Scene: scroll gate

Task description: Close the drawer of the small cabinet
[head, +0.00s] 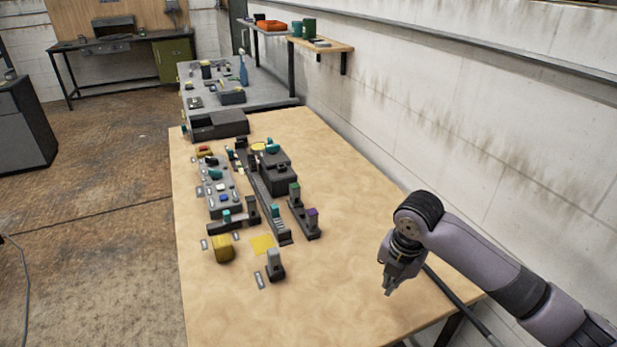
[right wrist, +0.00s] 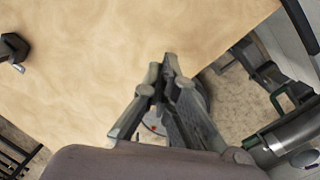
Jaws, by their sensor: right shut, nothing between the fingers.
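A low dark grey box (head: 220,123), which looks like the small cabinet, stands at the far left end of the wooden table (head: 350,250). A lower part juts out at its left front and may be its drawer; how far it is open is too small to tell. My right gripper (head: 388,291) is shut and empty, above the near right part of the table, far from the cabinet. In the right wrist view its fingertips (right wrist: 168,68) are close together over the table edge. The cabinet does not show there. My left gripper is not in view.
Between gripper and cabinet stand a dark block (head: 278,172), a long dark rail (head: 268,205), a grey button panel (head: 220,195), a yellow block (head: 222,249) and a small upright switch (head: 275,265). The table's right side is bare, along the white wall (head: 470,110).

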